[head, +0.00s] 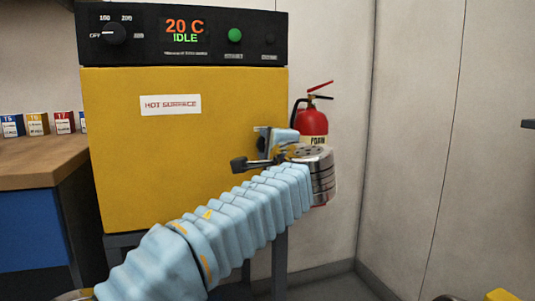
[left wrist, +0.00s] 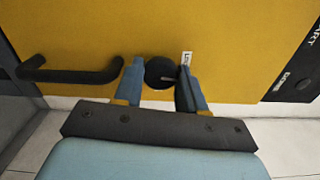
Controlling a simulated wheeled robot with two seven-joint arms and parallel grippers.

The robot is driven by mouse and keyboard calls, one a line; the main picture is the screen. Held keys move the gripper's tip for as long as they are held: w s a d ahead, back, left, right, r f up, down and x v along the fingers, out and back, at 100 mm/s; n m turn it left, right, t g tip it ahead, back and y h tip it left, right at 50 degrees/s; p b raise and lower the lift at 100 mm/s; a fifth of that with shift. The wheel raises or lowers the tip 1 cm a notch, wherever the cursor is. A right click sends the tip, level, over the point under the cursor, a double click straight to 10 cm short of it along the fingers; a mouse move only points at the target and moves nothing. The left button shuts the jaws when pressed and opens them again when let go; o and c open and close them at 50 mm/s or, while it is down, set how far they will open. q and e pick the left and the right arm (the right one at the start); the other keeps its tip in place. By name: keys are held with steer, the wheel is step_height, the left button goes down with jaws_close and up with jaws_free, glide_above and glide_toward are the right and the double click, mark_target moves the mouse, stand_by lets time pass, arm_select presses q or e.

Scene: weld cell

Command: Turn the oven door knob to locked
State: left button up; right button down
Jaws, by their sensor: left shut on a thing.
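The yellow oven door (head: 150,170) fills the middle left of the head view and looks closed. The round black door knob (left wrist: 160,72) sits between the two blue fingers of my left gripper (left wrist: 160,85), which is shut on it. A pale mark on the knob's face points to the right in the left wrist view. A small white label (left wrist: 187,58) shows beside the right finger, its text mostly hidden. My right gripper is not in view.
A black door handle (left wrist: 68,75) is left of the knob in the left wrist view. The control panel (head: 180,35) reads 20 C and IDLE. A red fire extinguisher (head: 311,123) stands behind my left wrist. A wood-topped bench (head: 40,160) stands at left.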

arm_select(q)
steer(key=shift+f+n+b, duration=0.1)
steer(key=shift+n+b, duration=0.2)
steer(key=shift+n, duration=0.3)
steer(key=o, duration=1)
steer(key=b+v, duration=0.1)
steer(key=v, duration=1.3)
steer(key=shift+w, duration=0.1)
